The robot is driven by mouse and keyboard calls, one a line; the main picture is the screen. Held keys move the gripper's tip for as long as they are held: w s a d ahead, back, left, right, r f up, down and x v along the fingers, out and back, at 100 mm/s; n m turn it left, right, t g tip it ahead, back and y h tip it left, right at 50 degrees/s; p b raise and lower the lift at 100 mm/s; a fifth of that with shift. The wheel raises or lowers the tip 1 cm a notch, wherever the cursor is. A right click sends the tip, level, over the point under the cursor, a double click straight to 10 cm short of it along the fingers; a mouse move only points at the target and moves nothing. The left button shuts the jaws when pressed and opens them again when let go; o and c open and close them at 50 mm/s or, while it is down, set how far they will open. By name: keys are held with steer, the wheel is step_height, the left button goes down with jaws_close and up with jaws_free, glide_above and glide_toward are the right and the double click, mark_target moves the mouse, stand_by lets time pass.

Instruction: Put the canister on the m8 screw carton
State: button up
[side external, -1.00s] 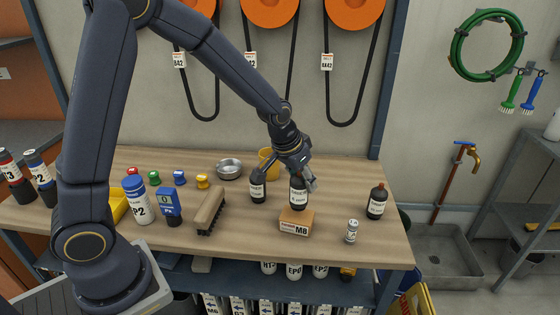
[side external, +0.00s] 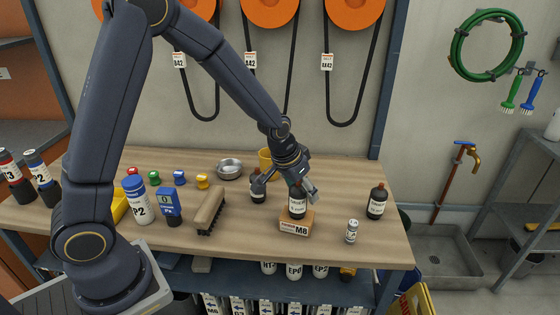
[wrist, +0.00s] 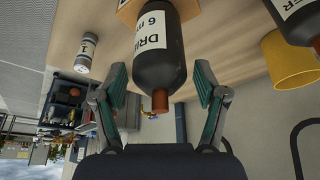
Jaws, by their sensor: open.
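A dark canister (side external: 297,206) with a white label and an orange-brown cap stands upright on the M8 screw carton (side external: 295,227), a small cardboard box on the bench. In the wrist view the canister (wrist: 158,50) is between my spread fingers, its base against the carton (wrist: 128,12). My gripper (side external: 296,187) is around the canister's upper part from above. In the wrist view both fingers of my gripper (wrist: 160,82) show gaps to the canister's sides. The cap is partly hidden by my gripper in the side view.
Similar dark bottles stand left (side external: 258,192) and right (side external: 377,202) of the carton. A small grey can (side external: 352,231) stands at front right.

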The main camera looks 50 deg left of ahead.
steer(key=v, duration=1.2)
steer(key=s+r, duration=0.3)
steer(key=s, duration=0.6)
steer(key=s+a+r+t, duration=0.1)
steer(key=s+r, duration=0.2)
steer(key=s, duration=0.7)
steer(key=shift+a+r, duration=0.2)
steer(key=shift+r, duration=0.15)
